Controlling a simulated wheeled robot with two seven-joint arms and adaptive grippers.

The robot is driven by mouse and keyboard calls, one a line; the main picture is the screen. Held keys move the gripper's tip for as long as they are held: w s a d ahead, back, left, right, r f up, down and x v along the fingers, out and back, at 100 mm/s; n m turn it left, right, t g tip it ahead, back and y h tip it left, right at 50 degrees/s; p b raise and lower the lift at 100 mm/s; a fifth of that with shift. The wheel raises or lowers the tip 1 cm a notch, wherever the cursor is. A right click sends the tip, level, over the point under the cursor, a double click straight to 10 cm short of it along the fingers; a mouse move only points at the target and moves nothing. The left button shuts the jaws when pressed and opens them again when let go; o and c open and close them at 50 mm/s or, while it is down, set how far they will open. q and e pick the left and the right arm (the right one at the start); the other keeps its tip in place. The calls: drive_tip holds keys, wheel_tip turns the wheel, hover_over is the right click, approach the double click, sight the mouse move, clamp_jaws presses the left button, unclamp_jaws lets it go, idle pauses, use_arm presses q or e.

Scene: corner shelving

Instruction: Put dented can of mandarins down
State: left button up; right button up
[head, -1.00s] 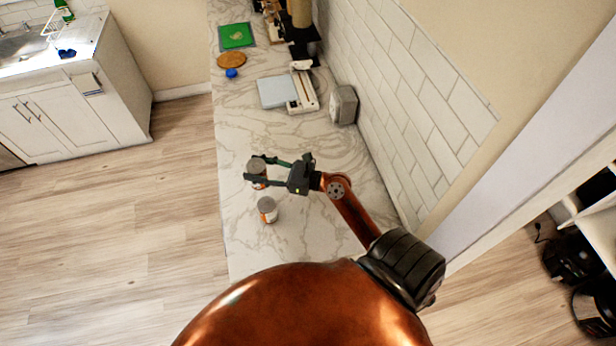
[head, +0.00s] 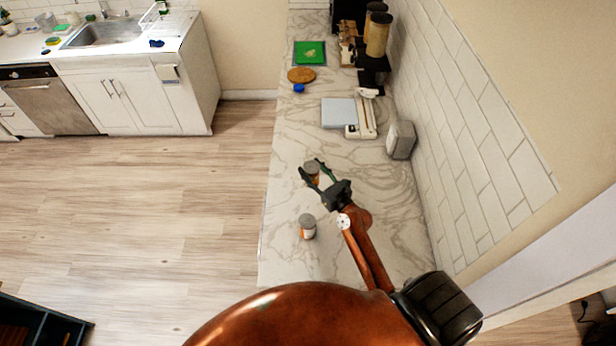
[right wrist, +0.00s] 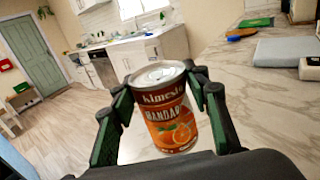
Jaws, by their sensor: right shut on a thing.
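The can of mandarins (right wrist: 166,110), with an orange and dark label and a silver lid, sits between the fingers of my right gripper (right wrist: 163,112) in the right wrist view. The fingers are shut on its sides, and the can looks slightly tilted there. In the head view the can (head: 313,174) and my right gripper (head: 318,174) are over the marble counter (head: 300,260). I cannot tell whether the can's base touches the counter. A second can (head: 307,227) with a silver top stands upright on the counter, nearer to me. My left gripper is not in view.
A tiled wall (head: 470,130) bounds the right side. Counter around the cans is clear.

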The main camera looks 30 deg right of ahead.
drive_tip(key=shift+w+a+f, duration=0.2)
drive_tip(key=shift+w+f, duration=0.25)
drive_tip(key=shift+f, duration=0.05)
drive_tip(key=shift+w+a+f, duration=0.15)
drive_tip(key=shift+w+f, duration=0.3)
drive_tip(key=shift+f, duration=0.05)
drive_tip(key=f, duration=0.1)
drive_tip(key=f+b, duration=0.1)
drive_tip(key=f, duration=0.1)
drive_tip(key=shift+w+a+f+b, duration=0.1)
drive_tip(key=shift+w+f+b, duration=0.05)
drive_tip(key=shift+w+b, duration=0.15)
drive_tip(key=shift+f, duration=0.2)
drive_tip(key=shift+f, duration=0.1)
drive_tip(key=o, duration=1.4)
drive_tip(key=shift+s, duration=0.1)
drive_tip(key=shift+o, duration=0.2)
